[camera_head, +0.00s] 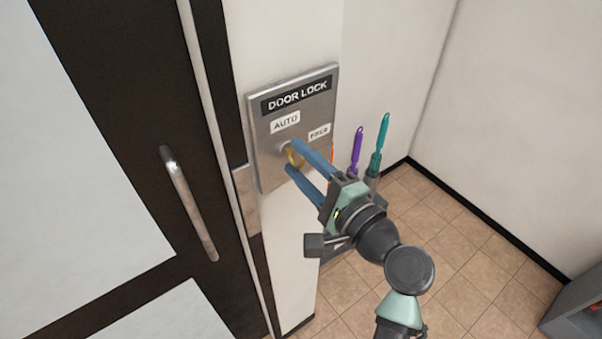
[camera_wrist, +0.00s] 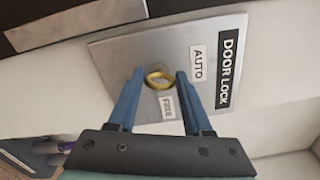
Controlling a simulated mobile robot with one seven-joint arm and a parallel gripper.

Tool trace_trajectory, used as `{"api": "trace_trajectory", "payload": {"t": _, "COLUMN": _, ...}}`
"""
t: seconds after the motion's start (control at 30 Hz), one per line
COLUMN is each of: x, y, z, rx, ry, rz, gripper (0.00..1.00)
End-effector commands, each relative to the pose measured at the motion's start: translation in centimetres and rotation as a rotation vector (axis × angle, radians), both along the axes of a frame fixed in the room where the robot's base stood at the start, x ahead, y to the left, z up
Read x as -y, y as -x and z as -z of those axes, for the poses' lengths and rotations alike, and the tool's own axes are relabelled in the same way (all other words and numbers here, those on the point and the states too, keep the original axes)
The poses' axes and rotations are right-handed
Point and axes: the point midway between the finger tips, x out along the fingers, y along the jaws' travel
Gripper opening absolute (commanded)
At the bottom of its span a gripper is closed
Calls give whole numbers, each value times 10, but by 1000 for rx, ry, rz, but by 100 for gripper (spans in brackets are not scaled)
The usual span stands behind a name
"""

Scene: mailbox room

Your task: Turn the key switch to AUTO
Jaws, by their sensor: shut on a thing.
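The key switch panel (camera_head: 262,150) is a metal plate marked DOOR LOCK, on the wall post beside the door. It carries an AUTO label (camera_head: 286,122) at upper left and a FREE label (camera_head: 319,132) to the right. A gold key (camera_head: 294,157) sits in the switch below the labels. My gripper (camera_head: 292,156) has its two blue fingers on either side of the key and is shut on it. In the wrist view the gold key (camera_wrist: 158,78) shows between the fingertips, with the AUTO label (camera_wrist: 198,65) beyond. I cannot tell which label the key points to.
A dark-framed door with a metal bar handle (camera_head: 188,203) is at the left. A purple-handled tool (camera_head: 355,151) and a teal-handled one (camera_head: 380,144) stand behind my gripper. The tiled floor (camera_head: 440,230) at the right is mostly clear; a grey object (camera_head: 582,312) stands at the lower right.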

Motion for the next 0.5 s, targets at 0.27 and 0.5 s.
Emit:
{"api": "trace_trajectory", "payload": {"t": 0.27, "x": 0, "y": 0, "z": 5, "rx": 108, "ry": 149, "rz": 0, "gripper": 0}}
{"api": "trace_trajectory", "payload": {"t": 0.5, "x": 0, "y": 0, "z": 4, "rx": 156, "ry": 219, "rz": -1, "gripper": 0}}
